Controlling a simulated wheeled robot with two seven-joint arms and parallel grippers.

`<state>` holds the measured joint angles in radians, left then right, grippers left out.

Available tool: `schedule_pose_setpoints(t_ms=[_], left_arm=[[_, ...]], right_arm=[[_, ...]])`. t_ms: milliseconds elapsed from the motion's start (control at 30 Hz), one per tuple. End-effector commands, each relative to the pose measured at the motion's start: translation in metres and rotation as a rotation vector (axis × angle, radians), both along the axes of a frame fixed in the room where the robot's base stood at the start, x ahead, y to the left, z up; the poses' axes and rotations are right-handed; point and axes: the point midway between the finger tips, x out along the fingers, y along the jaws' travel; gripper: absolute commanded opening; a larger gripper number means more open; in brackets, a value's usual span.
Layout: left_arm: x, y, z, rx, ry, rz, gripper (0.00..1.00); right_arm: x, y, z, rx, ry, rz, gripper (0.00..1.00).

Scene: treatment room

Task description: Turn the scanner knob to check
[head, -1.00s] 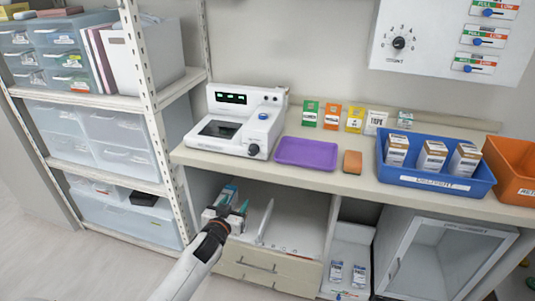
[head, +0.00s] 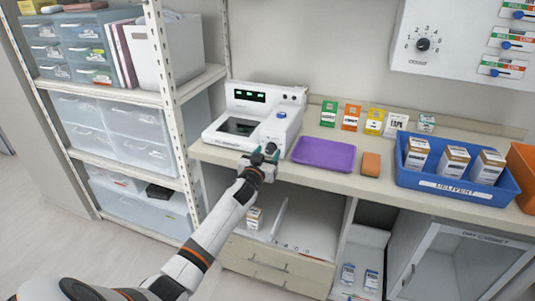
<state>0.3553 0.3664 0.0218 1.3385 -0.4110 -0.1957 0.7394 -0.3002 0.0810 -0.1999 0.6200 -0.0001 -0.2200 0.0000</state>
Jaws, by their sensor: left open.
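The white scanner (head: 285,131) stands at the left end of the counter, with a lit green display and a blue button on top. Its small dark knob (head: 271,147) is on the front right corner. My left gripper (head: 264,155) is open right at this corner, with its fingertips close around or beside the knob. I cannot tell if they touch it, and they partly cover it. The knob's pointer and setting are too small to read. My right gripper is out of view.
A purple tray (head: 324,164) and an orange block (head: 371,164) lie right of the scanner. A blue bin (head: 455,190) holds boxes. A wall panel (head: 460,70) has a numbered dial and sliders. Shelving with drawers (head: 168,80) stands left. Open shelves lie below the counter.

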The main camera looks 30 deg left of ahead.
Motion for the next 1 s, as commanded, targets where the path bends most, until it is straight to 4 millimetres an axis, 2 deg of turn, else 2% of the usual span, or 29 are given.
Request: schedule_pose_setpoints(t_ms=[367, 633, 1000], left_arm=[[0.0054, 0.0009, -0.0001, 0.000, 0.000, -0.001, 0.52], [0.0052, 0.0009, -0.0002, 0.000, 0.001, -0.001, 0.08], [0.0052, 0.0006, -0.0004, 0.061, 0.016, -0.001, 0.08]], right_arm=[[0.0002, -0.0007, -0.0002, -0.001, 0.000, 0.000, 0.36], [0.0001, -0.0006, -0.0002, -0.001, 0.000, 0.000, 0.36], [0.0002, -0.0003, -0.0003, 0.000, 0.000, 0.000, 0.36]])
